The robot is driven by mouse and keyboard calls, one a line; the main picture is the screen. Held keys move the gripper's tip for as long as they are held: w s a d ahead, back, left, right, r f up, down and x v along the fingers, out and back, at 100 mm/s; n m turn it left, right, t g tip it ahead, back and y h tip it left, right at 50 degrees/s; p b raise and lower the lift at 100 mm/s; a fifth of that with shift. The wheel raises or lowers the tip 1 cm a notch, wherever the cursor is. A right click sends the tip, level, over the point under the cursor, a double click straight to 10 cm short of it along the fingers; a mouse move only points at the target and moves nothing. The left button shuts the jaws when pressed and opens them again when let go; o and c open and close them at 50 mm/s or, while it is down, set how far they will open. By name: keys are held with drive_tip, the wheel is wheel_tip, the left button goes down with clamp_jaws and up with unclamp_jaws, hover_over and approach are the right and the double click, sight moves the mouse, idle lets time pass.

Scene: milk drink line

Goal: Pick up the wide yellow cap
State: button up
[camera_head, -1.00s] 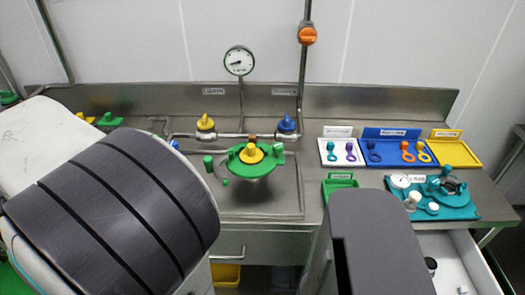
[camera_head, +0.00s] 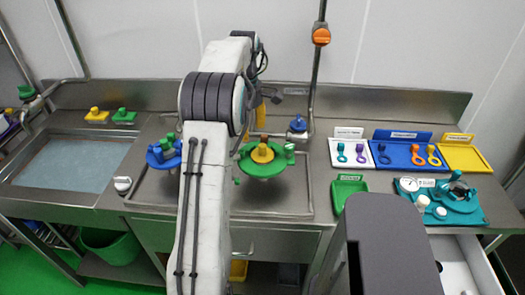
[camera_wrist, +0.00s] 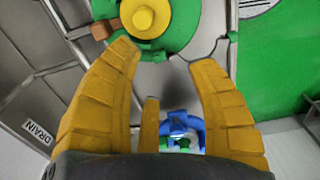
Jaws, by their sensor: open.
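A round yellow cap (camera_head: 262,153) sits in the centre of a green disc (camera_head: 248,166) over the sink basin. In the wrist view the yellow cap (camera_wrist: 143,17) and the green disc (camera_wrist: 180,22) are at the top edge, beyond my fingers. My gripper (camera_wrist: 165,55) is open and empty, its yellow fingers spread and apart from the cap. In the head view a yellow finger (camera_head: 260,115) shows behind my arm; the rest is hidden. Another yellow cap-shaped piece (camera_head: 96,115) stands on the back left counter. I cannot tell which is meant as wide.
A blue handled piece (camera_head: 160,154) is left of my arm. A green piece (camera_head: 124,116) stands at the back left. White (camera_head: 335,162), blue (camera_head: 385,162) and yellow (camera_head: 475,158) trays, a green tray (camera_head: 340,187) and a teal fixture (camera_head: 470,212) occupy the right counter.

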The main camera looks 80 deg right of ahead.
sight(263, 145)
drive_tip(key=s, duration=0.1)
drive_tip(key=s+f, duration=0.1)
drive_tip(key=s+d, duration=0.1)
drive_tip(key=s, duration=0.1)
drive_tip(key=shift+d+f, duration=0.1)
drive_tip(key=shift+f, duration=0.2)
drive_tip(key=shift+d+f, duration=0.1)
drive_tip(key=shift+f, duration=3.3)
clamp_jaws()
